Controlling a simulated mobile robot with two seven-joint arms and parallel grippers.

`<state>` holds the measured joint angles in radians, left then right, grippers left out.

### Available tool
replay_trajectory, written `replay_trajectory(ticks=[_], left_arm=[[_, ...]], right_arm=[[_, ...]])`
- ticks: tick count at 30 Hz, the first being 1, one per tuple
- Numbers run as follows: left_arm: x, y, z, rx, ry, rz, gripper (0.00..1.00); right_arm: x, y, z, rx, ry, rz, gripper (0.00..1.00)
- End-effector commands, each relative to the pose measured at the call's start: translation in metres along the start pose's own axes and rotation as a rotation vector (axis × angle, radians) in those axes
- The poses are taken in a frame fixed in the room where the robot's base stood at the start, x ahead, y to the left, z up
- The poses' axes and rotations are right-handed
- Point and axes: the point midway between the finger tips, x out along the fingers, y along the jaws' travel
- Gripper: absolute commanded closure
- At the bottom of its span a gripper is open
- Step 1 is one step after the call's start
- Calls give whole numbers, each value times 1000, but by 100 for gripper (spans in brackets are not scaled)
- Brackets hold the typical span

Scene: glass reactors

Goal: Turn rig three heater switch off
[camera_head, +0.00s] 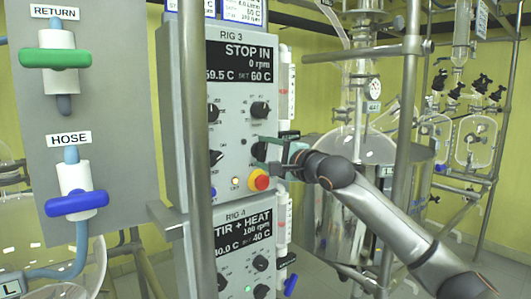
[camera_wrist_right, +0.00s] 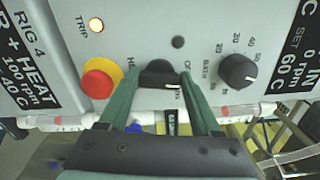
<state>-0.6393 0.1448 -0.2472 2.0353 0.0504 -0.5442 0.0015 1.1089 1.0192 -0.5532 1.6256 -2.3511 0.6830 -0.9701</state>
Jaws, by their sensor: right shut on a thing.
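The rig 3 control box (camera_head: 232,120) is grey, with a display reading STOP IN, 0 rpm, 59.5 C, set 60 C. My right gripper (camera_head: 262,152) comes in from the right at its lower right knob. In the right wrist view, the two green fingers of the gripper (camera_wrist_right: 160,78) are shut on a black switch knob (camera_wrist_right: 159,72), one finger on each side. A short white mark on the knob shows near its lower right edge. The lettering beside the knob is partly hidden by the fingers. My left gripper is not in view.
A red button on a yellow collar (camera_head: 259,181) sits just below the gripper; a lit TRIP lamp (camera_wrist_right: 96,25) is near it. Another black dial (camera_wrist_right: 237,71) sits beside the held knob. The rig 4 box (camera_head: 240,240) is below. A metal post (camera_head: 199,150) stands in front.

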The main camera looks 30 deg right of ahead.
Motion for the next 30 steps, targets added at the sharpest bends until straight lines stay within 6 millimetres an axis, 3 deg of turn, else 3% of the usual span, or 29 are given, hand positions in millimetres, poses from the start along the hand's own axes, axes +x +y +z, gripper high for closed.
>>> replay_trajectory(ticks=[10, 27, 28, 30], left_arm=[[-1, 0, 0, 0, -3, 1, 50], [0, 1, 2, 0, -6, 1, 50], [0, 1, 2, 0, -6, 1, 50], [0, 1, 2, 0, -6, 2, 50]], right_arm=[[0, 0, -1, -158, 2, 1, 91], [0, 1, -1, -194, 2, 1, 91], [0, 1, -1, -194, 2, 1, 34], [0, 1, -1, -193, 2, 1, 26]])
